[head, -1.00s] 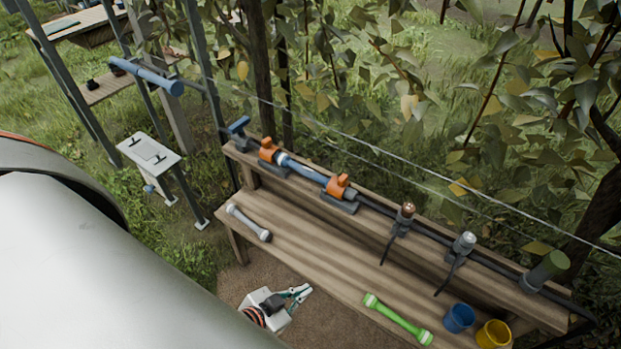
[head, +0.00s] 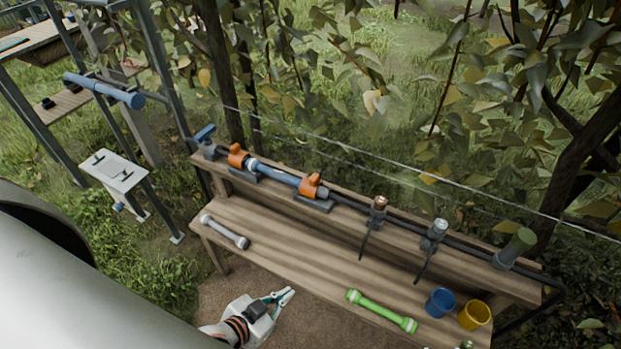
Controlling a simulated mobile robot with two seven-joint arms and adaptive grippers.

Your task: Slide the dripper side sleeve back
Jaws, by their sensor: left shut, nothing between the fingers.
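A black pipe runs along the raised back ledge of a wooden bench. On it, a blue sleeve (head: 276,175) with a pale collar at its left end lies between a left orange clamp (head: 237,156) and a right orange clamp (head: 311,187). I cannot tell for certain which part is the dripper side sleeve. My left gripper (head: 289,295), white with teal fingers, is shut and empty. It is in front of the bench's front edge, well apart from the pipe and sleeve, pointing right. My right gripper does not show.
A grey dumbbell-shaped tool (head: 225,232) and a green one (head: 381,311) lie on the bench (head: 290,255). A blue cup (head: 440,302) and a yellow cup (head: 474,315) stand at its right. Two capped fittings hang on the pipe. A thin wire crosses behind the ledge.

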